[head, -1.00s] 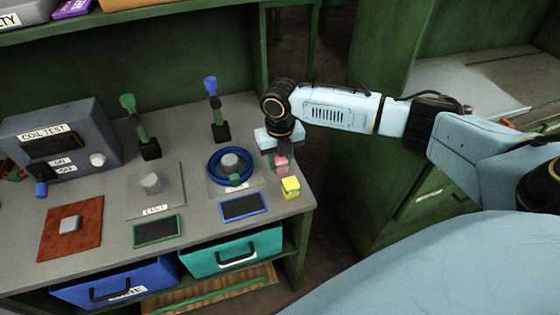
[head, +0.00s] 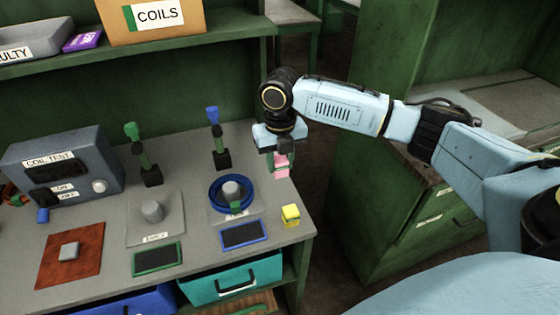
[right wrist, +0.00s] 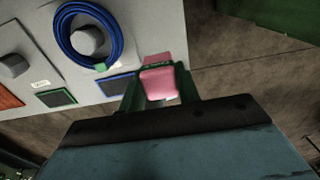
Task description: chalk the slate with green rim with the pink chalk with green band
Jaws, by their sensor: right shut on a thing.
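My right gripper (head: 281,158) is shut on the pink chalk with green band (head: 282,171) and holds it above the right end of the bench. In the right wrist view the pink chalk (right wrist: 163,80) sits between the fingers, with its green band partly showing. The slate with green rim (head: 158,258) lies flat near the bench's front edge, left of the gripper. It also shows in the right wrist view (right wrist: 56,97). A slate with blue rim (head: 243,235) lies between it and the gripper. My left gripper is out of view.
A yellow block (head: 291,215) stands at the bench's right edge. A blue coil (head: 232,194) lies around a grey post behind the blue-rimmed slate. Another grey post (head: 152,211) is bare. Two upright stands (head: 220,140) (head: 148,155) rise behind.

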